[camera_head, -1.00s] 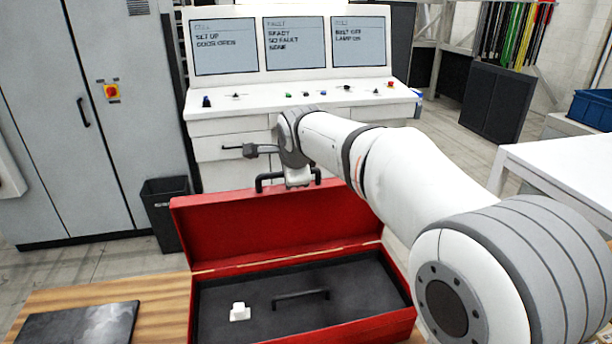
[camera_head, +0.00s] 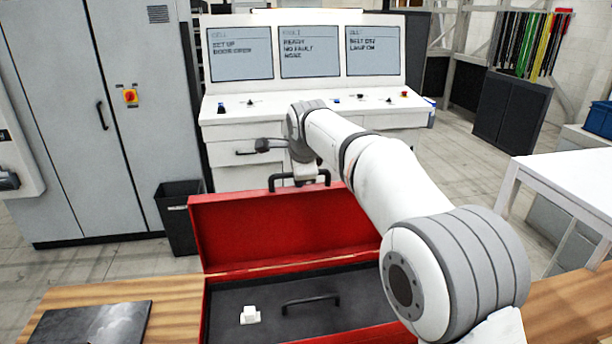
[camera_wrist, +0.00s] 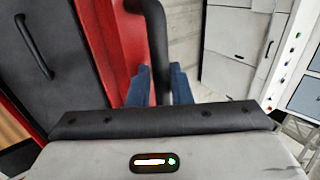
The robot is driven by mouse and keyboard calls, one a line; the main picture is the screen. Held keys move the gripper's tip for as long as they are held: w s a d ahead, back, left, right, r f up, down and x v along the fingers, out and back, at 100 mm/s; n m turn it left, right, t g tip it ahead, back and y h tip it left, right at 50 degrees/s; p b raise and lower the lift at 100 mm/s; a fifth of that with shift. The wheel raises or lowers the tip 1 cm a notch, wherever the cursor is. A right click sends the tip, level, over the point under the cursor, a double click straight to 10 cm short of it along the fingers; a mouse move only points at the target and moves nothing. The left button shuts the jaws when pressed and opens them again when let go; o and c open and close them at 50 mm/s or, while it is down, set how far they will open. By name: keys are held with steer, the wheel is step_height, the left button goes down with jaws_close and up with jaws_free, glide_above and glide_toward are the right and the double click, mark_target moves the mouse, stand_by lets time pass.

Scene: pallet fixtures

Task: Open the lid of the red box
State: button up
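The red box (camera_head: 206,313) stands on a wooden table with its lid (camera_head: 285,228) raised and standing roughly upright at the back edge. A black handle (camera_head: 275,182) shows at the lid's top edge. My gripper (camera_head: 304,178) is at this handle. In the wrist view, the blue fingers of my gripper (camera_wrist: 160,88) lie on both sides of the handle bar (camera_wrist: 158,50), close against it. The contact faces are hidden. The dark box interior (camera_head: 260,322) holds a small white block (camera_head: 250,314) and a black inner handle (camera_head: 311,302).
A dark flat plate (camera_head: 92,326) lies on the wooden table (camera_head: 180,305) left of the box. A white console (camera_head: 325,118) with screens stands behind the lid. A black bin (camera_head: 180,215) is behind left, and a white table (camera_head: 570,185) is at right.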

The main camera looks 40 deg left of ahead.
steer(key=shift+o, duration=1.3)
steer(key=shift+a, duration=0.1)
steer(key=b+v, duration=0.2)
steer(key=v, duration=0.6)
steer(key=shift+w, duration=0.1)
steer(key=shift+c, duration=0.3)
